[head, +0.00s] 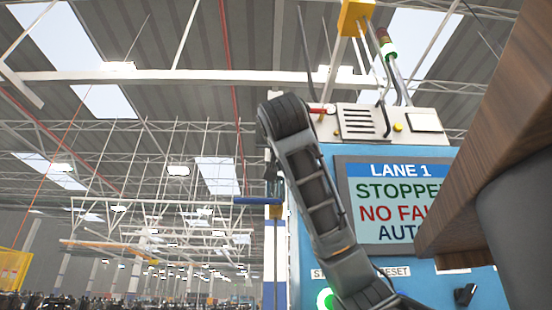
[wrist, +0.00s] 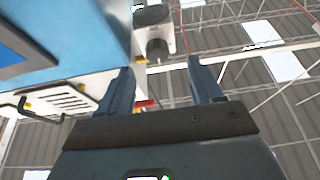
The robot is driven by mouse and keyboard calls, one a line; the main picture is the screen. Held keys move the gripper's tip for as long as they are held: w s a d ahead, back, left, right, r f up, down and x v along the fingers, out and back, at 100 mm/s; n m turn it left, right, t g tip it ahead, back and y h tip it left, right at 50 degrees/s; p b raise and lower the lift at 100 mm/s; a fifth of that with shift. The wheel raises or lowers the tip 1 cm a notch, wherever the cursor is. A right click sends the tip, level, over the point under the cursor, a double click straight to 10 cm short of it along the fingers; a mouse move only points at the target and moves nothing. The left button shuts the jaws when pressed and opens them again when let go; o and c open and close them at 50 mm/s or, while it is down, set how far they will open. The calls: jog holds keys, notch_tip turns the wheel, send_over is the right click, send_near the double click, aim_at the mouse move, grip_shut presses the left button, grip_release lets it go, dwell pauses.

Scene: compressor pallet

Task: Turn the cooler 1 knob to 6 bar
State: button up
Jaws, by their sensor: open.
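In the wrist view, a dark round knob (wrist: 157,50) sticks out from a pale fitting beside the blue cabinet. It appears between and beyond the tips of my gripper (wrist: 161,66), whose two blue-grey fingers are apart and empty. I cannot see any contact with the knob. No label or pressure scale is readable, so I cannot tell whether it is the cooler 1 knob or what it is set to. In the head view, my arm rises in front of the cabinet, and I cannot clearly make out the knob there.
The blue cabinet has a screen (head: 398,200) reading LANE 1, STOPPED and AUTO. A green-lit button (head: 325,298) sits below it. A vented pale panel (head: 362,121) is above. A brown wooden board (head: 492,140) juts in at the right. Left of the cabinet is open hall.

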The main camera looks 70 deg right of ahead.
jog(key=p+x, duration=0.2)
jog(key=x, duration=0.6)
jog(key=shift+s+r, duration=0.25)
jog(key=shift+r, duration=0.05)
jog(key=shift+a, duration=0.1)
jog(key=c, duration=1)
